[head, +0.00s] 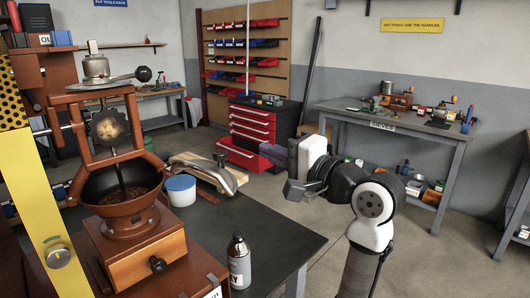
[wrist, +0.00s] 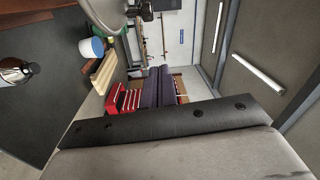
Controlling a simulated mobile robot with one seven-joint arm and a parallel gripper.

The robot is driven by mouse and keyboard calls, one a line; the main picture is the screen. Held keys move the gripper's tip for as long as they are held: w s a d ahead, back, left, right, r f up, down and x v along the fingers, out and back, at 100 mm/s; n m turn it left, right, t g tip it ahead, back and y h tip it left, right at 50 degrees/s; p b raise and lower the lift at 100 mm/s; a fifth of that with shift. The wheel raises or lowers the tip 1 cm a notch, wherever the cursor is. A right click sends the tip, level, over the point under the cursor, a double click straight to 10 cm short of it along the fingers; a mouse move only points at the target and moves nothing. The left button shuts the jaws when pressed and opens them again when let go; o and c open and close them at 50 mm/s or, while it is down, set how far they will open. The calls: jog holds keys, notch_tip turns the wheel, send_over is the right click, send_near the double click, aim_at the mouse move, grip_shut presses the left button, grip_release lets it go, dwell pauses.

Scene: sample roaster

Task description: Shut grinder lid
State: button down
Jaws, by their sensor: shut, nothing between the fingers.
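The grinder (head: 140,245) stands at the left of the head view, a wooden box with a small drawer below a dark bowl (head: 120,200). The bowl is open at the top, with brown contents showing. A wooden frame rises over the bowl; a grey disc (head: 105,85) and a crank handle with a dark knob sit above it. I cannot tell for sure which part is the lid. My gripper (head: 293,192) is shut and empty, right of the table and well apart from the grinder. The grinder does not show clearly in the wrist view.
On the dark table stand a blue-and-white tub (head: 181,189) and a labelled bottle (head: 239,262); both show in the wrist view. A curved metal handle on a wooden piece (head: 205,172) lies behind. A red tool chest (head: 262,125) and a workbench (head: 395,122) stand farther back.

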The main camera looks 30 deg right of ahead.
aim_at(202, 164)
jog(key=p+x, duration=0.1)
jog(key=x, duration=0.7)
jog(key=shift+s+a+f, duration=0.15)
jog(key=shift+s+a, duration=0.55)
jog(key=shift+s, duration=0.1)
jog(key=shift+s+a+f, duration=0.2)
jog(key=shift+s+a, duration=0.5)
jog(key=shift+s, duration=0.1)
jog(key=shift+s+p, duration=0.1)
jog(key=shift+p, duration=0.3)
